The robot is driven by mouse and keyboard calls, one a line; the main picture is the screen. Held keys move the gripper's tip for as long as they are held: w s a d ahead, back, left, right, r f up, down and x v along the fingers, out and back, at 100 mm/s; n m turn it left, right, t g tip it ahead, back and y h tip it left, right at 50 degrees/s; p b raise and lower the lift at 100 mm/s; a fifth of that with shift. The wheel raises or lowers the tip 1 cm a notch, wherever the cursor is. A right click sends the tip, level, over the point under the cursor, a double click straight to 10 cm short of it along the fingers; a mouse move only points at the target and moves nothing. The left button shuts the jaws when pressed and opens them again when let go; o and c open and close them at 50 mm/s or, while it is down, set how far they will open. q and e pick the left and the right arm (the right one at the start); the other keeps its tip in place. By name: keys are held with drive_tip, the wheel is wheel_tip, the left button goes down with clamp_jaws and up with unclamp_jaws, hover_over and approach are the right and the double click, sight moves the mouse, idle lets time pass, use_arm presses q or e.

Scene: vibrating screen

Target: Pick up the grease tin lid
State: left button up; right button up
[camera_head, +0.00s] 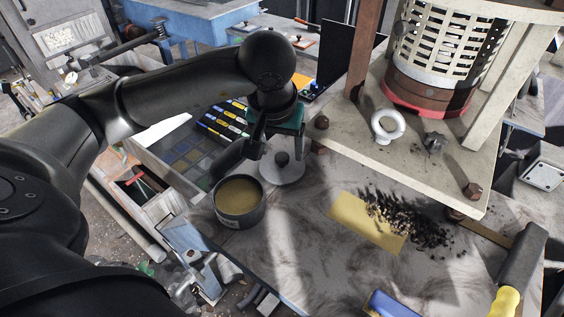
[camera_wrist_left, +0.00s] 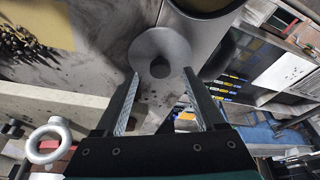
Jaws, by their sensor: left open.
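The grease tin lid (camera_head: 284,173) is a grey round disc with a dark knob, lying flat on the bench beside the open grease tin (camera_head: 240,221). The tin is dark and holds yellow-brown grease. My left gripper (camera_head: 268,150) is above the lid, pointing down, and partly hides it in the head view. In the left wrist view the left gripper (camera_wrist_left: 161,74) is open and empty, and the lid (camera_wrist_left: 160,42) shows with its knob between the fingertips in the picture. I cannot tell whether the fingers reach down to knob height. My right gripper is not in view.
A yellow plate (camera_head: 352,217) with dark granules lies to the right. The vibrating screen base (camera_head: 350,130) with an eye bolt (camera_head: 388,126) stands behind. A tray of coloured items (camera_head: 205,135) is at left. A yellow-handled tool (camera_head: 506,301) lies at the front right.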

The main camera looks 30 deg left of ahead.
sight(282, 163)
use_arm(q)
drive_tip(key=shift+x, duration=1.35)
drive_tip(key=shift+c, duration=0.3)
clamp_jaws()
